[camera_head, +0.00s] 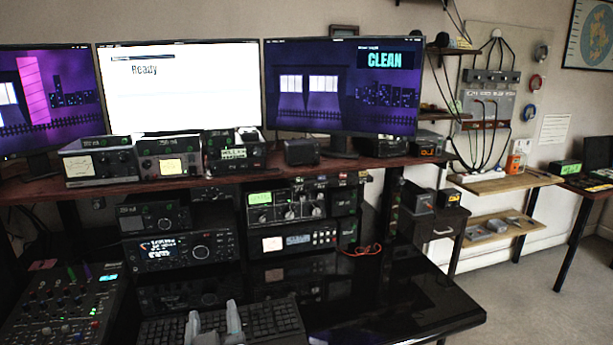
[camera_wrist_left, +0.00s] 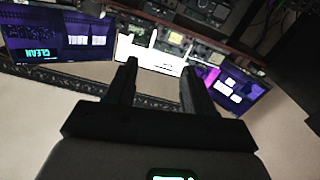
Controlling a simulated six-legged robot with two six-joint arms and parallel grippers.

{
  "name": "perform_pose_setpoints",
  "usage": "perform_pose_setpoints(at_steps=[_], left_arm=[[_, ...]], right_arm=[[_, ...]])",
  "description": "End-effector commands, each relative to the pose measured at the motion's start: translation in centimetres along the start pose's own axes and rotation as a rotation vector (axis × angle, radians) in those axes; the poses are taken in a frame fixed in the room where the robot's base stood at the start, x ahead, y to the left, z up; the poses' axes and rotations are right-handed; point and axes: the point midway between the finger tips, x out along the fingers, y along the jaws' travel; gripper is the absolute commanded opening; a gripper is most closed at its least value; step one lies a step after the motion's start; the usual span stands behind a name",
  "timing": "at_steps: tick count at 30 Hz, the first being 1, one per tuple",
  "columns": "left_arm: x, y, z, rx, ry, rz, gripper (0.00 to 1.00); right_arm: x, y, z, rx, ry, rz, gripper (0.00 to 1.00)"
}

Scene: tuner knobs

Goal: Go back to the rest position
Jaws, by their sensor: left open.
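My left gripper (camera_head: 213,314) shows at the bottom of the head view, its two grey fingers pointing up in front of the black keyboard (camera_head: 275,322). The fingers are apart with nothing between them. In the left wrist view the dark fingers of the left gripper (camera_wrist_left: 160,72) also stand apart and empty, with the monitors beyond them upside down. The tuner-like unit with a green display and several knobs (camera_head: 287,206) sits under the shelf, beyond the gripper and apart from it. My right gripper is not in view.
Three monitors stand on the upper shelf; the middle one (camera_head: 180,90) reads "Ready", the right one (camera_head: 345,90) "CLEAN". Radios (camera_head: 180,250) are stacked below. A mixer (camera_head: 65,305) lies at left. The glossy black desk (camera_head: 400,300) is clear at right.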

Motion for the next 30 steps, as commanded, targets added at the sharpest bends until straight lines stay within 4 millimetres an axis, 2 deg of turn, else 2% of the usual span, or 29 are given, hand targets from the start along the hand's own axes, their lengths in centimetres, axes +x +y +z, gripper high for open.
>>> perform_pose_setpoints(at_steps=[4,7,11,17,20,23,25,28,30], left_arm=[[0.1,0.0,0.0,0.000,0.000,0.000,0.53],[1.1,-1.5,0.5,0.014,-0.018,-0.042,0.53],[2.2,-3.2,2.5,0.049,-0.060,-0.090,0.53],[3.7,-6.4,6.7,0.127,-0.151,-0.159,0.53],[4.1,-8.0,9.8,0.177,-0.224,-0.169,0.53],[4.1,-9.5,13.8,0.218,-0.326,-0.160,0.53],[3.5,-10.7,17.5,0.237,-0.429,-0.138,0.53],[1.3,-12.2,24.0,0.232,-0.627,-0.083,0.53],[-1.4,-12.7,28.4,0.203,-0.784,-0.030,0.53]], right_arm=[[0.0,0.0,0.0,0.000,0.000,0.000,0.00],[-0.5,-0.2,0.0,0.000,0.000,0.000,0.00],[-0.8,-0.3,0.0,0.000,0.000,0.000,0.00],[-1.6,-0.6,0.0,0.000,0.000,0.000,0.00],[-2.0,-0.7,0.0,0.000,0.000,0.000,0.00],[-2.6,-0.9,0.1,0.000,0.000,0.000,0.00],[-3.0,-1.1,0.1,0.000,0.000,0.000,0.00],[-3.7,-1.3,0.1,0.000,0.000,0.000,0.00],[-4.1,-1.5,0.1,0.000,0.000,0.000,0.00]])
